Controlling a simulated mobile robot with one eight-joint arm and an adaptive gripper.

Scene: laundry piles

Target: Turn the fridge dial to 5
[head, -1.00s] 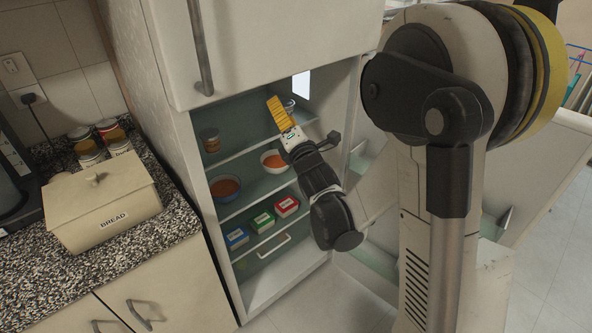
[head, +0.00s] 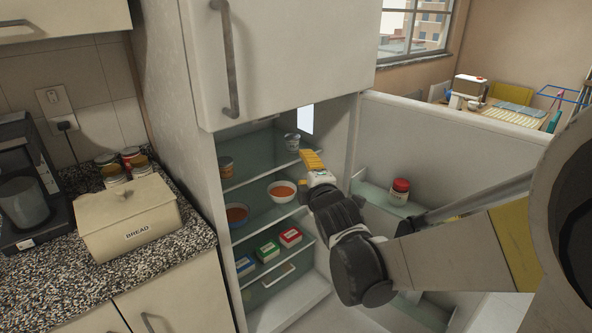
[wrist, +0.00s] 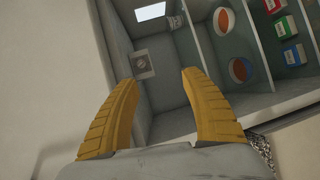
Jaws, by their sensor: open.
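The fridge (head: 350,120) stands open, with its lit interior and shelves showing. In the wrist view a small pale square panel with a round, dial-like part (wrist: 142,66) sits on the inner wall, beyond the fingertips and a little left of midway between them. Its numbers are too small to read. I cannot make out the dial in the head view. My gripper (head: 312,160) is at the fridge opening by the upper shelves, its yellow fingers pointing inward. In the wrist view the fingers (wrist: 158,80) are spread apart with nothing between them.
Bowls (head: 282,191) of orange food, several small boxes (head: 290,237) and a glass (head: 292,141) stand on the shelves left of my gripper. The open door (head: 450,150) at right holds a red-lidded jar (head: 399,191). A bread bin (head: 130,215) sits on the left counter.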

